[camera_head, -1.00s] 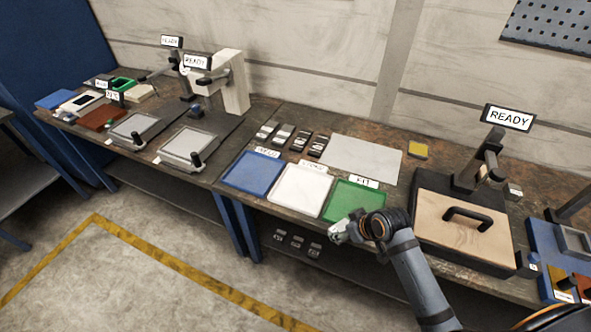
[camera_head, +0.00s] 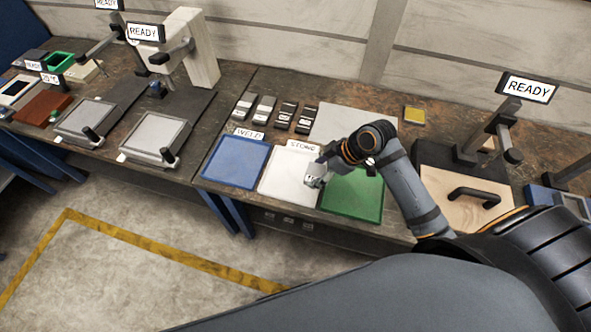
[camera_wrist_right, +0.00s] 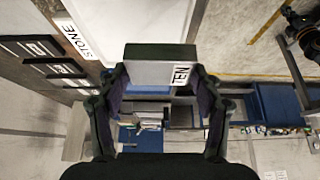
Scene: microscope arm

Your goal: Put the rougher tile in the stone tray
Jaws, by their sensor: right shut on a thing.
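My right gripper (camera_head: 316,176) is shut on a grey tile (camera_wrist_right: 160,68) with a small white label. In the head view it is near the right edge of the white stone tray (camera_head: 285,183), beside the green tray (camera_head: 355,200). The stone tray has a "STONE" sign (camera_head: 302,146) at its back edge, and this sign also shows in the right wrist view (camera_wrist_right: 75,38). The tile is held between both fingertips. In the head view the tile is too small to make out clearly. My left gripper is not in view.
A blue tray (camera_head: 236,162) labelled "WELD" lies left of the stone tray. Several dark and grey labelled tiles (camera_head: 284,115) stand behind the trays beside a pale grey mat (camera_head: 345,122). A wooden-topped device (camera_head: 462,215) stands right of the green tray.

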